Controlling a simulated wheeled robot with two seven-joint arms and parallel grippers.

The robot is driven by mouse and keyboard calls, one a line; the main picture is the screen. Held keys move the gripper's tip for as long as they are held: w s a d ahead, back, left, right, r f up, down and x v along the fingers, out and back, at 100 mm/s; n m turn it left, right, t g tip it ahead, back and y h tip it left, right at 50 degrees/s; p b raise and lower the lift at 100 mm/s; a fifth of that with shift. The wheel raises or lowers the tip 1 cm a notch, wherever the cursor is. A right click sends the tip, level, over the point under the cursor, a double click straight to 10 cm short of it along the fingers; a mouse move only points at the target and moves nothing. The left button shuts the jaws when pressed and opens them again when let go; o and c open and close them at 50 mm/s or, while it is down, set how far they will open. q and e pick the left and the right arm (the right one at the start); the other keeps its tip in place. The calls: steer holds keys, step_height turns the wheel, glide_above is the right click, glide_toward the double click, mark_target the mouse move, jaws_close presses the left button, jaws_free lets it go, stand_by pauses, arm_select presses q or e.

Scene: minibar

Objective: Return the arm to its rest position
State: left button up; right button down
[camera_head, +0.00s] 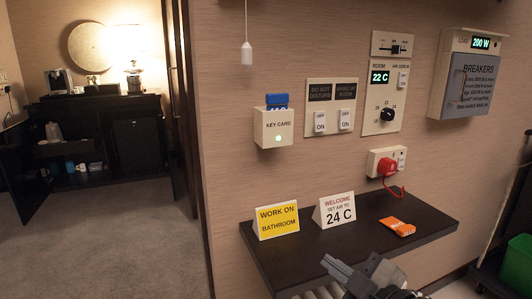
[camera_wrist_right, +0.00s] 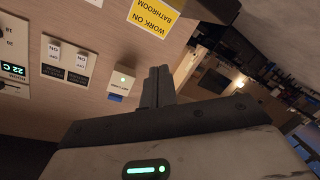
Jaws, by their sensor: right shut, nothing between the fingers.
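My right gripper (camera_head: 328,264) shows at the bottom of the head view, in front of the dark shelf (camera_head: 262,254) and low near its front edge. Its grey fingers are together with nothing between them. In the right wrist view the shut fingers (camera_wrist_right: 157,86) stand up in the middle, with the wall panels upside down behind them. I cannot tell whether the gripper is clear of the shelf edge by much. My left gripper is not in view.
On the shelf stand a yellow sign (camera_head: 277,221) and a white 24 C sign (camera_head: 335,210); an orange packet (camera_head: 397,227) lies at right. Above are a key card holder (camera_head: 274,128), switches (camera_head: 331,107) and a breaker box (camera_head: 467,75). A green bin (camera_head: 516,262) is at right. Open carpet lies left.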

steer(key=s+d+f+m+g+h+p, duration=0.1)
steer(key=s+f+m+g+h+p, duration=0.1)
steer(key=s+f+m, duration=1)
steer(key=s+f+g+h, duration=0.1)
steer(key=s+f+h, duration=0.1)
steer(key=s+f, duration=0.3)
steer(key=shift+s+d+f+g+h, duration=0.3)
steer(key=shift+s+d+f+g, duration=0.1)
steer(key=shift+f, duration=0.55)
steer(key=shift+a, duration=0.1)
